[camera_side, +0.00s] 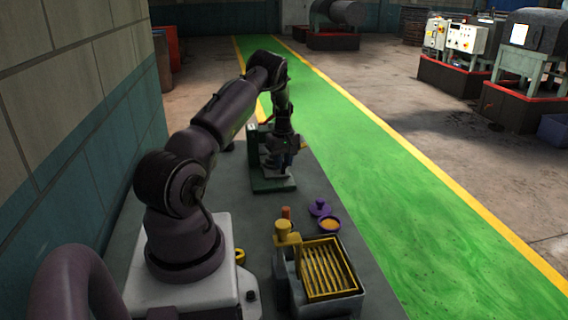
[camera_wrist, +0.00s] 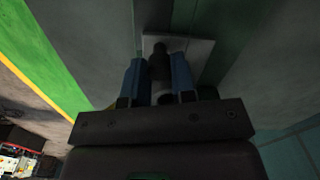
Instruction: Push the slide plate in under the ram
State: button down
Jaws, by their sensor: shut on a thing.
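In the wrist view, a pale grey plate (camera_wrist: 201,48), which looks like the slide plate, lies on a dark green base (camera_wrist: 184,16). A dark upright knob (camera_wrist: 159,60) stands on the plate. My gripper (camera_wrist: 160,72) has its two blue fingers on either side of this knob and is shut on it. In the side view, my gripper (camera_side: 284,164) is low over the green fixture (camera_side: 272,186) at the far end of the bench. My wrist and fingers hide most of the plate there. I cannot make out the ram clearly in either view.
Nearer on the grey bench (camera_side: 228,200) stand a purple lidded piece (camera_side: 319,208), a purple dish with orange contents (camera_side: 329,225), and a grey box with a yellow slatted tray (camera_side: 327,270). A wall (camera_side: 75,120) runs along the left.

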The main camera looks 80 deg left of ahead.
jog(key=c, duration=0.9)
grip_release()
jog(key=shift+c, duration=0.2)
jog(key=shift+r, duration=0.15)
notch_tip(320, 180, up, 13)
